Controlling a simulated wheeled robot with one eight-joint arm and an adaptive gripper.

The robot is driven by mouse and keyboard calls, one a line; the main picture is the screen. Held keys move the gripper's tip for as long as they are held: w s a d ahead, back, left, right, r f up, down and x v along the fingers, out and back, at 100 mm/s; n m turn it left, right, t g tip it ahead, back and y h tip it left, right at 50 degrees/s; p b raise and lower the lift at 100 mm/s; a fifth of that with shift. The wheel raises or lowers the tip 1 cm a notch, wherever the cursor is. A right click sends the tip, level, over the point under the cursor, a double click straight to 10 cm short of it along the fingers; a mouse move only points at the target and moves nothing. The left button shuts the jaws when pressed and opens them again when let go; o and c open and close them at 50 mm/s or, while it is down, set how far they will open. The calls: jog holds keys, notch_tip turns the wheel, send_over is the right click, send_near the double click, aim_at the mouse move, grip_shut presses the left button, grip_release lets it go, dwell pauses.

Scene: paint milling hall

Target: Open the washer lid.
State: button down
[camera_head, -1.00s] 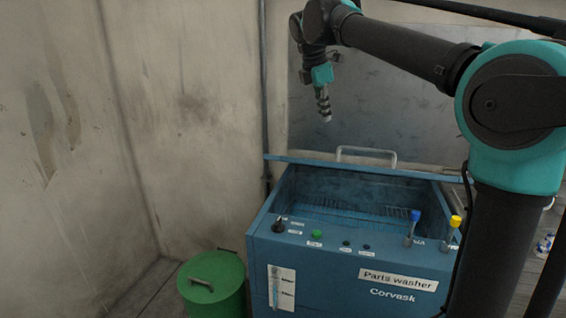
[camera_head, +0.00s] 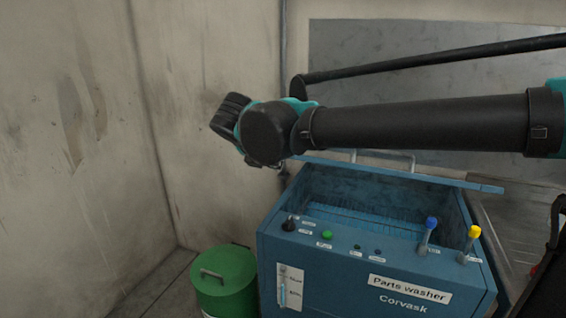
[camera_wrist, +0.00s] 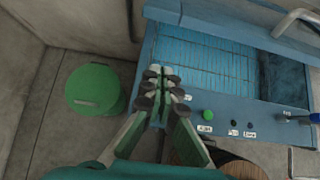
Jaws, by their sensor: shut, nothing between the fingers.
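The blue parts washer (camera_head: 350,265) has its top open, with the ribbed tank floor showing. Its lid (camera_head: 440,176) stands raised along the back edge, seen nearly edge-on, with a pale bar handle (camera_head: 412,161) on it. In the wrist view the lid (camera_wrist: 225,33) and handle (camera_wrist: 297,20) are at the upper right. My gripper (camera_wrist: 160,73) is shut and empty; in that view it overlaps the washer's left edge, apart from the lid. In the head view my wrist is left of the washer's back corner and the fingers are hidden.
A green lidded bin (camera_head: 224,283) stands on the floor left of the washer. Knobs, a green button (camera_head: 327,235) and blue- and yellow-capped valves (camera_head: 474,232) line the front panel. Walls close in at left and behind.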

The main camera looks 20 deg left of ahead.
jog(key=w+f, duration=0.2)
jog(key=w, duration=0.6)
jog(key=shift+f, duration=0.35)
jog(key=shift+w, duration=0.1)
